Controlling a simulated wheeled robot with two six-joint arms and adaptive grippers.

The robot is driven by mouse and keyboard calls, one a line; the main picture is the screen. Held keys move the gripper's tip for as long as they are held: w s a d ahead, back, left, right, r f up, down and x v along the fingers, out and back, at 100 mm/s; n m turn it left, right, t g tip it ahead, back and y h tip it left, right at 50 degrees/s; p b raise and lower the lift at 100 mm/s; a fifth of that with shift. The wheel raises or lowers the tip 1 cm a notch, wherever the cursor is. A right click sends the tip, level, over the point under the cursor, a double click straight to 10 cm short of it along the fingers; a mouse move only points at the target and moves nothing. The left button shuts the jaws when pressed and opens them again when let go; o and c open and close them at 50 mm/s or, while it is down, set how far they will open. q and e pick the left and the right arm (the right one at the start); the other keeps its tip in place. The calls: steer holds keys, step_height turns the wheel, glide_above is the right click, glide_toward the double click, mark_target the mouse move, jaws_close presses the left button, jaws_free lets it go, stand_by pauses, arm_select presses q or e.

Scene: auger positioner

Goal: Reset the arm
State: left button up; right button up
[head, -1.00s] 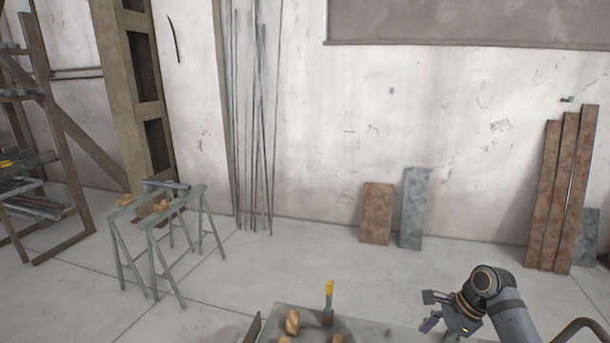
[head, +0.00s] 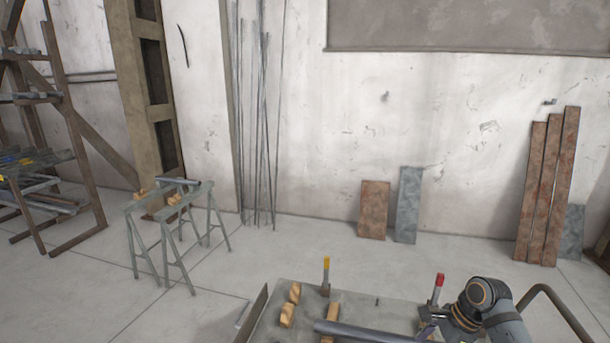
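My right arm comes in at the lower right, and its gripper (head: 430,328) is low over the right part of the table. A dark grey tube (head: 350,331) lies across the table's near part, its right end beside or at this gripper. The fingers are small and partly cut off by the bottom edge, so I cannot tell whether they are open or shut on the tube. My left gripper is out of view. No auger positioner arm can be made out clearly.
The grey table (head: 355,303) holds wooden blocks (head: 288,314), a yellow-topped clamp (head: 326,276) and a red-topped clamp (head: 437,290). Sawhorses (head: 175,230) stand at left, a loaded rack (head: 45,170) beyond. Rusty planks (head: 548,190) lean on the wall. Floor between is clear.

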steer(key=s+a+f+n+t+h, duration=0.1)
steer(key=s+a+f+n+h, duration=0.2)
steer(key=s+n, duration=0.35)
steer(key=s+a+f+n+t, duration=0.1)
steer(key=s+a+f+n, duration=0.2)
steer(key=s+f+n, duration=0.4)
steer(key=s+r+n+h, duration=0.2)
steer(key=s+r+n, duration=0.3)
steer(key=s+n, duration=0.15)
step_height(320, 180, down, 30)
steer(key=d+b, duration=0.3)
steer(key=b, duration=0.2)
arm_select(q)
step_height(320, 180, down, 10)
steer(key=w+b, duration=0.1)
steer(key=b, duration=0.4)
arm_select(e)
steer(key=s+d+f+g, duration=0.1)
steer(key=s+f+g, duration=0.1)
steer(key=s+f, duration=1.8)
step_height(320, 180, down, 3)
steer(key=shift+d+r, duration=0.15)
